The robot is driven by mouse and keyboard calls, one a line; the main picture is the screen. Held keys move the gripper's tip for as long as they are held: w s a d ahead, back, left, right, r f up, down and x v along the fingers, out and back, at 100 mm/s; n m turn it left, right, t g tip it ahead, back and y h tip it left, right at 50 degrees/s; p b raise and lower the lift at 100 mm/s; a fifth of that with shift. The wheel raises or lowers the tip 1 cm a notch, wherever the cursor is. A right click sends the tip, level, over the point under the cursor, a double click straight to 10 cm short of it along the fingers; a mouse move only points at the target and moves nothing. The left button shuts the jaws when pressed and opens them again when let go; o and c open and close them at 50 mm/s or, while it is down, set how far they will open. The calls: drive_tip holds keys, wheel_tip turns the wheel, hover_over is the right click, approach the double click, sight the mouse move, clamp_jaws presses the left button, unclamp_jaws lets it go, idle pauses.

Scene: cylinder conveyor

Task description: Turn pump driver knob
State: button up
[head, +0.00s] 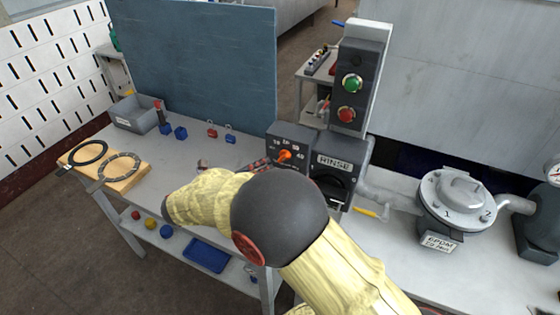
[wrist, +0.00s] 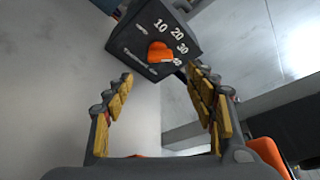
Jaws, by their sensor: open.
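An orange knob (head: 284,155) sits on the front of a dark box (head: 279,138) with a number scale, at the back of the bench. In the wrist view the orange knob (wrist: 160,52) shows on the dark box's face beside the numbers 10, 20 and 30, with a last number partly hidden. Which way the knob points is hard to tell. My gripper (wrist: 162,75) is open, its yellow-padded fingers spread on either side below the knob, with nothing between them. The knob lies beyond the fingertips, apparently untouched. In the head view my arm hides most of the gripper.
A box labelled RINSE (head: 334,162) stands right beside the dial box, under a panel with a green button (head: 352,83) and a red button (head: 346,114). A round grey pump housing (head: 457,200) is farther right. A grey bin (head: 138,113) and small blue parts stand left.

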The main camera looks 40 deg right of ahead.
drive_tip(key=b+x, duration=0.3)
drive_tip(key=x, duration=0.8)
drive_tip(key=shift+c, duration=1.1)
drive_tip(key=shift+a, duration=0.1)
drive_tip(key=c, duration=0.9)
drive_tip(key=shift+c, duration=0.2)
drive_tip(key=shift+n+p, duration=0.3)
drive_tip(key=n+h+p, duration=0.1)
drive_tip(key=n, duration=0.1)
drive_tip(key=n+g+p, duration=0.1)
drive_tip(key=shift+w+f+n+h, duration=0.1)
drive_tip(key=shift+f+n+h, duration=0.05)
drive_tip(key=shift+n+h, duration=0.25)
drive_tip(key=n+h+p, duration=0.1)
drive_tip(key=n, duration=0.2)
drive_tip(key=n+h+p, duration=0.1)
drive_tip(key=n, duration=0.2)
drive_tip(key=shift+w+a+f, duration=0.1)
drive_tip(key=shift+f, duration=0.05)
drive_tip(key=shift+h, duration=0.3)
